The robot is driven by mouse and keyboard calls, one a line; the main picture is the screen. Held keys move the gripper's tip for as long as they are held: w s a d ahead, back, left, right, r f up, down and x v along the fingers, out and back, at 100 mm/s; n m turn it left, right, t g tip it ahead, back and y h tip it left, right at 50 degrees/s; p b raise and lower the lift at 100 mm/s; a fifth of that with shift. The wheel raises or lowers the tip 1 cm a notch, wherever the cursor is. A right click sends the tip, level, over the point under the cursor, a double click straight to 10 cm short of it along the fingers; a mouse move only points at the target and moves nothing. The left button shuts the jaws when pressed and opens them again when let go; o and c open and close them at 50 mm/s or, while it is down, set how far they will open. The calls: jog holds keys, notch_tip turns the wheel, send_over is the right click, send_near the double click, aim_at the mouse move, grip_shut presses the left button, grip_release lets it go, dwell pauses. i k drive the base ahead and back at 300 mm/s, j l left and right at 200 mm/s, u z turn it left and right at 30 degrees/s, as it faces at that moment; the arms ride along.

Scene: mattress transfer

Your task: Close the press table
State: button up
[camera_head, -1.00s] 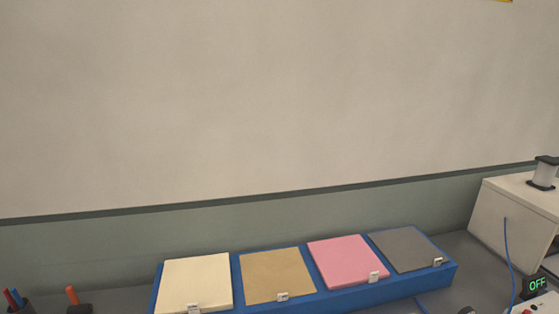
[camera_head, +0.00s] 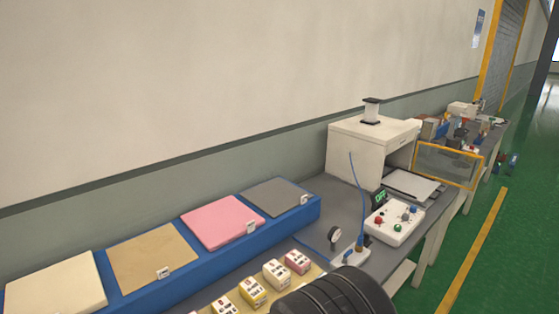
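The white press housing (camera_head: 354,150) stands at the right end of the grey bench, with a black-and-white cylinder (camera_head: 371,112) on top. Its flat press table (camera_head: 413,186) sticks out of the front opening toward the right. A control box (camera_head: 393,222) with red and green buttons sits in front of it, beside a small display with green characters (camera_head: 379,198). A yellow-framed clear guard (camera_head: 447,165) stands beyond the table. My gripper's fingers do not show; a dark ribbed part at the bottom edge seems to be my arm.
A blue rack (camera_head: 311,212) holds cream, tan, pink and grey sheets along the wall. Several small labelled boxes (camera_head: 276,272) stand in front of it. A gauge (camera_head: 335,236) and blue hose (camera_head: 355,172) are near the press. Green floor (camera_head: 465,235) lies open at right.

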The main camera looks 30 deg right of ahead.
aim_at(418, 187)
jog(key=z, duration=2.05)
jog(key=i+l+u, duration=0.3)
jog(key=i+l, duration=0.6)
jog(key=i, duration=0.45)
jog(key=i+l+u, duration=0.35)
jog(key=i+l, duration=0.85)
jog(key=i, duration=0.05)
